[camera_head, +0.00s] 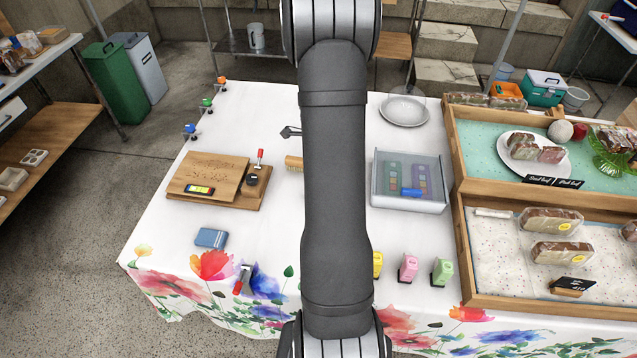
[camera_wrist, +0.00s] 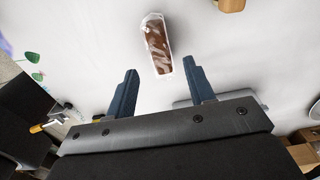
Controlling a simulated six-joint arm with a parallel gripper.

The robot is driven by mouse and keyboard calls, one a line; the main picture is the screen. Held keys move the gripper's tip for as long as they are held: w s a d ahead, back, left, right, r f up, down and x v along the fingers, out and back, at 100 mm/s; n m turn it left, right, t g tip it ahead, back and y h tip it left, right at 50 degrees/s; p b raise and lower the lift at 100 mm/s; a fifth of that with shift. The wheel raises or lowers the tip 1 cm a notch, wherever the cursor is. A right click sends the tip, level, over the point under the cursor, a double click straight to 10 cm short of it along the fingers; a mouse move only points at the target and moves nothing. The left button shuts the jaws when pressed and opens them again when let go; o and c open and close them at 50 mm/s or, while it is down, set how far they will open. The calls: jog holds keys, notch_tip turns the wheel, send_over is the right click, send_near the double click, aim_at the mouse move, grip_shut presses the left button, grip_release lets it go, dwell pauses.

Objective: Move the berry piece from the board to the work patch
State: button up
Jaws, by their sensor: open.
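My gripper (camera_wrist: 160,66) is open in the wrist view, its two dark blue fingers apart and nothing between them. Beyond the fingertips, a brown piece in a clear or white wrapper (camera_wrist: 158,45) lies on the white surface; I cannot tell whether it is the berry piece. In the head view my arm hides the table's middle, and I cannot make out the jaws clearly. A wooden board (camera_head: 258,197) lies at the left of the table, with a raised wooden slab on it. I cannot pick out a berry piece there or a marked work patch.
A clear-lidded box (camera_head: 409,181) stands right of my arm, with a grey plate (camera_head: 404,111) behind it. Wooden trays with wrapped loaves (camera_head: 549,221) and a plate of slices (camera_head: 532,170) fill the right. A blue block (camera_head: 211,238) lies front left.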

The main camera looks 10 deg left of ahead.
jog(key=shift+r, duration=2.1)
jog(key=shift+f, duration=0.1)
notch_tip(320, 180, down, 12)
jog(key=shift+d+f, duration=0.1)
jog(key=shift+r, duration=1.4)
jog(key=shift+f, duration=0.1)
